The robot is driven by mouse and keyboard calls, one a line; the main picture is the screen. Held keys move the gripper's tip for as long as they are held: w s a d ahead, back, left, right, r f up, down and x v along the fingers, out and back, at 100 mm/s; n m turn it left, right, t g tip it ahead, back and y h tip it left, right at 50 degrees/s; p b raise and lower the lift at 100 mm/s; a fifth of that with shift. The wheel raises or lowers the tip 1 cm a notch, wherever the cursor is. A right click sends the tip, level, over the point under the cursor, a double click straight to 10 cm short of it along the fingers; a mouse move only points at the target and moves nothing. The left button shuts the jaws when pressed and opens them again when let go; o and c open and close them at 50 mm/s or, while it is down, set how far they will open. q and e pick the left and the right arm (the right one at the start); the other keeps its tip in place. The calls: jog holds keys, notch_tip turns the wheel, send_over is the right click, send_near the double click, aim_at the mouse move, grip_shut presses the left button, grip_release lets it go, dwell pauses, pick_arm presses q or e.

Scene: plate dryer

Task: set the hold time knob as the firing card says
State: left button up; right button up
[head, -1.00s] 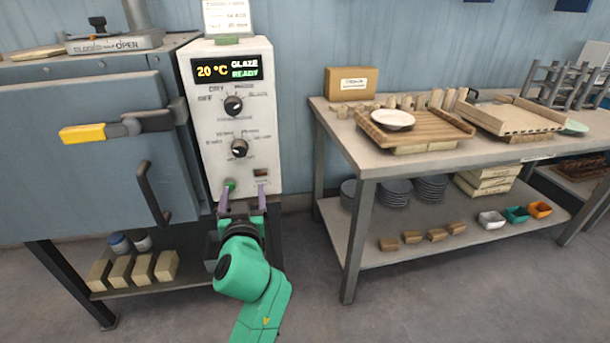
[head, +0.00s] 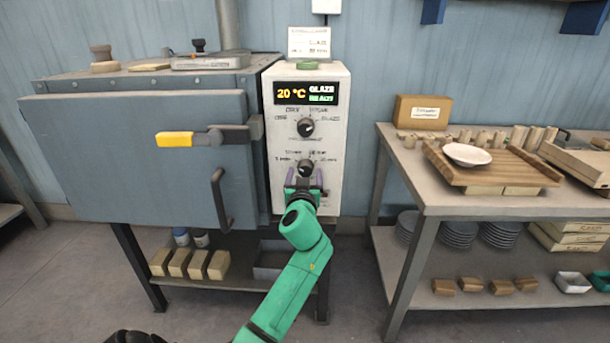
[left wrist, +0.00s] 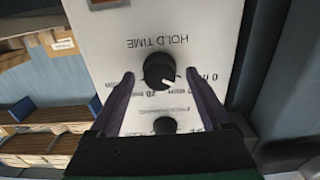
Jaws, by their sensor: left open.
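The hold time knob (head: 305,167) is the lower black dial on the white control box (head: 339,128). In the left wrist view the panel is upside down, and the knob (left wrist: 159,71) has a white mark pointing to the picture's lower right, among minute labels partly hidden by my gripper. My left gripper (head: 304,182) is open in front of the knob. Its two purple fingers (left wrist: 160,76) stand on either side of it; I cannot tell whether they touch. The firing card (head: 309,42) stands on the box; its small print is unreadable. My right gripper is out of view.
The upper knob (head: 306,127) and the display (head: 306,93), reading 20 °C GLAZE READY, are above. The blue kiln door (head: 130,165) with its yellow-tipped handle (head: 175,139) is on the left. A table (head: 425,208) with a plate (head: 467,154) is on the right.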

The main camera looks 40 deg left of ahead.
pick_arm(q)
jog(key=shift+c, duration=0.4)
grip_shut()
